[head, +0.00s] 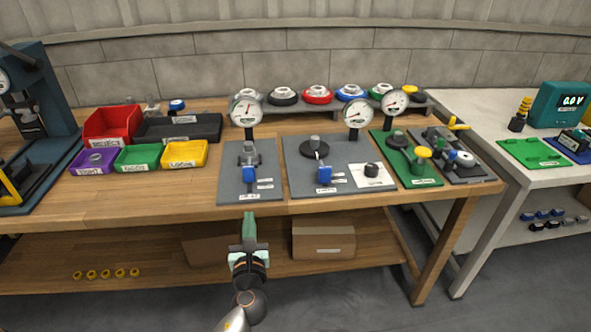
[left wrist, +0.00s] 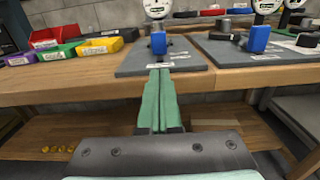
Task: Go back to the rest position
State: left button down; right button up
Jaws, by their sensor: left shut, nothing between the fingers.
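My left gripper (head: 248,222) is in front of the workbench's front edge, near the lower middle of the head view. Its green fingers are shut with nothing between them. In the left wrist view the closed fingers (left wrist: 158,80) point toward the front edge of a grey plate (left wrist: 165,60) that carries a blue block (left wrist: 157,43). That plate also shows in the head view (head: 232,190), just beyond the fingertips. I cannot tell from the pictures whether the fingertips touch anything. My right gripper is not in view.
The wooden bench (head: 150,205) holds a second grey plate (head: 300,185), a green plate (head: 405,172) and gauges. Red (head: 108,122), purple (head: 93,162), green (head: 138,158) and yellow (head: 185,154) bins stand left. A cardboard box (head: 323,240) is on the lower shelf. A white table (head: 480,110) stands right.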

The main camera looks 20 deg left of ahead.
pick_arm(q)
jog(key=s+d+f+n+g+h+p, duration=0.2)
jog(key=s+d+f+n+h+p, duration=0.1)
jog(key=s+n, duration=0.4)
jog(key=s+d+f+n+g+h+p, duration=0.2)
jog(key=s+d+n, duration=0.5)
jog(key=n, duration=0.4)
jog(key=s+d+f+n+g+h+p, duration=0.2)
jog(key=s+d+f+n+h+p, duration=0.2)
jog(key=n, duration=0.5)
jog(key=s+d+f+h, duration=0.1)
jog(key=s+d+h, duration=0.1)
jog(key=s, duration=0.1)
jog(key=shift+s+n+h+p, duration=0.3)
jog(key=shift+n, duration=0.1)
jog(key=shift+f, duration=0.1)
dwell(0.5)
